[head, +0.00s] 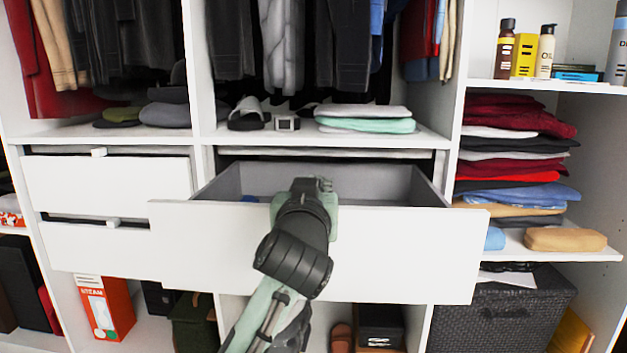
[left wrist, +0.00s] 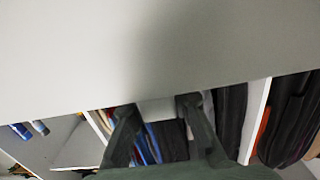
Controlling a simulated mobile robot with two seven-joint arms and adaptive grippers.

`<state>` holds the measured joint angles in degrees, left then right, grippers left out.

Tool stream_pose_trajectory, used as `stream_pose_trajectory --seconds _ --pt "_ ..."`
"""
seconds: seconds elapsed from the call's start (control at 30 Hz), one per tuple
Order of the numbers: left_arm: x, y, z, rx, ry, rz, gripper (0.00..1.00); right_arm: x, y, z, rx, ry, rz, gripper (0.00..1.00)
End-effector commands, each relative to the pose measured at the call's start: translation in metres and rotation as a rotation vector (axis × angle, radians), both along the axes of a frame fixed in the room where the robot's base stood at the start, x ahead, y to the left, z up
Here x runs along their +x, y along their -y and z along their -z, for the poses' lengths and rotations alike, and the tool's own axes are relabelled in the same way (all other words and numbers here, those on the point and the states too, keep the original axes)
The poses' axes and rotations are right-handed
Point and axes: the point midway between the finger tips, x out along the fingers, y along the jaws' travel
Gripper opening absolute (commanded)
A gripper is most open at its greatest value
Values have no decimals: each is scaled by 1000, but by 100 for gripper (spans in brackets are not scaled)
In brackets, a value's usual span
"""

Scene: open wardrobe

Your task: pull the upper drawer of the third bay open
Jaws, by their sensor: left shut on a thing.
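The upper drawer of the middle bay in the head view stands pulled out, its white front (head: 400,250) well forward of the frame and its grey inside showing. A blue item (head: 249,198) lies in it near the front. My left gripper (head: 312,188) is at the top middle of the drawer front, with my wrist covering the handle area. In the left wrist view, my left gripper's dark fingers (left wrist: 158,115) close around a pale grey handle (left wrist: 158,106) at the edge of the drawer front (left wrist: 150,50). My right gripper is not in view.
Two white drawers (head: 110,187) in the bay to the left are nearly closed. Folded clothes (head: 515,150) fill shelves at right, above a dark woven basket (head: 510,310). A shelf with sandals (head: 248,113) and folded cloths (head: 365,120) is above the open drawer.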

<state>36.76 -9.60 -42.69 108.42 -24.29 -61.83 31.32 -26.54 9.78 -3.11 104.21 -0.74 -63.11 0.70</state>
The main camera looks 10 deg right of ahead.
Motion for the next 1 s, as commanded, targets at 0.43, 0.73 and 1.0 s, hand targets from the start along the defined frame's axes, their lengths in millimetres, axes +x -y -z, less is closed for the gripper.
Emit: stream_pose_trajectory --seconds 0.43,0.73,1.0 --pt "-3 -1 -1 -1 2 0 0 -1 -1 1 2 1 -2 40" --pt "-3 -1 -1 0 1 0 43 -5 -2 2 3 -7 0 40" --pt "-6 -1 0 0 1 1 43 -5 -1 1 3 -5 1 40"
